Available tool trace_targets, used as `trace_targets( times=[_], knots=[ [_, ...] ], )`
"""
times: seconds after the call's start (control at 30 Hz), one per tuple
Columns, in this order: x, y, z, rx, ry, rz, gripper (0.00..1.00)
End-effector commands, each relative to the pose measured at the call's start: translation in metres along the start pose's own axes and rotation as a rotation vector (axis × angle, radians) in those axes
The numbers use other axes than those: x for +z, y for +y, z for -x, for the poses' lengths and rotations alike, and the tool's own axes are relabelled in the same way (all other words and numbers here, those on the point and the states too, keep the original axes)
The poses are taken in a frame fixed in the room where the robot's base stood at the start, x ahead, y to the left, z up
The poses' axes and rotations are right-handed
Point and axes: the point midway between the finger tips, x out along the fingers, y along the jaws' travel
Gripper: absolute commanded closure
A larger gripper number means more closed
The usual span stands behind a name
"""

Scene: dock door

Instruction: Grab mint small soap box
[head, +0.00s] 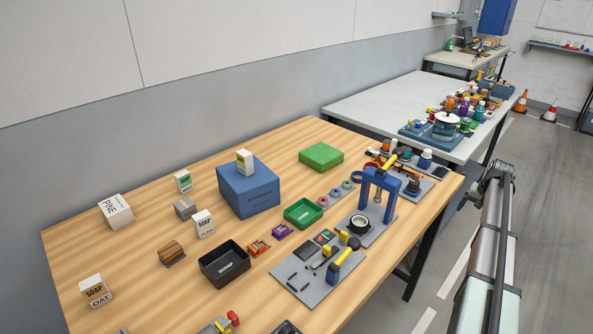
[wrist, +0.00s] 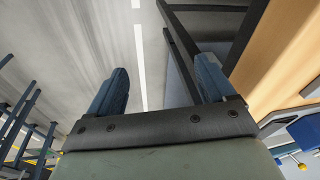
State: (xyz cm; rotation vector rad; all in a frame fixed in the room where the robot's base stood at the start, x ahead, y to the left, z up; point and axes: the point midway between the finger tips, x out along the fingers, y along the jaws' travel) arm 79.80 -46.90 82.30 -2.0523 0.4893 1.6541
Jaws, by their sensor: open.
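A small white box with a green label (head: 183,182) stands upright on the wooden table (head: 140,262), left of the blue box; its green suggests the mint soap box, but its print is too small to read. Other soap boxes stand apart: a plain one (head: 203,224), an oat one (head: 96,291), a pine one (head: 115,211), and a white and yellow one (head: 245,161) on top of the blue box (head: 248,192). My gripper (wrist: 160,84) is open and empty in the wrist view, over the floor beside the table edge, far from the boxes.
A grey block (head: 185,208) stands close in front of the green-labelled box. A brown slatted piece (head: 171,251), a black tray (head: 224,265) and a green tray (head: 303,213) sit nearer the front. A blue press (head: 378,190) stands at the right. The wall runs behind the table.

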Motion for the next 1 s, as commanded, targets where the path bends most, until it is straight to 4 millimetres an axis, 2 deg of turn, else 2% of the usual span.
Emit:
trace_targets(
  times=[0.03, 0.17, 0.27, 0.37, 0.47, 0.67, 0.87, 1.0],
  knots=[
    [-0.014, -0.001, 0.018, -0.011, 0.009, 0.005, 0.17],
    [-0.034, -0.009, 0.055, -0.035, 0.021, 0.028, 0.17],
    [-0.046, -0.022, 0.080, -0.053, 0.029, 0.054, 0.17],
    [-0.058, -0.047, 0.104, -0.071, 0.039, 0.097, 0.17],
    [-0.063, -0.089, 0.120, -0.088, 0.042, 0.157, 0.17],
    [-0.057, -0.176, 0.126, -0.106, 0.045, 0.272, 0.17],
    [-0.034, -0.283, 0.123, -0.122, 0.044, 0.409, 0.17],
    [-0.010, -0.358, 0.121, -0.134, 0.046, 0.506, 0.17]
  ],
)
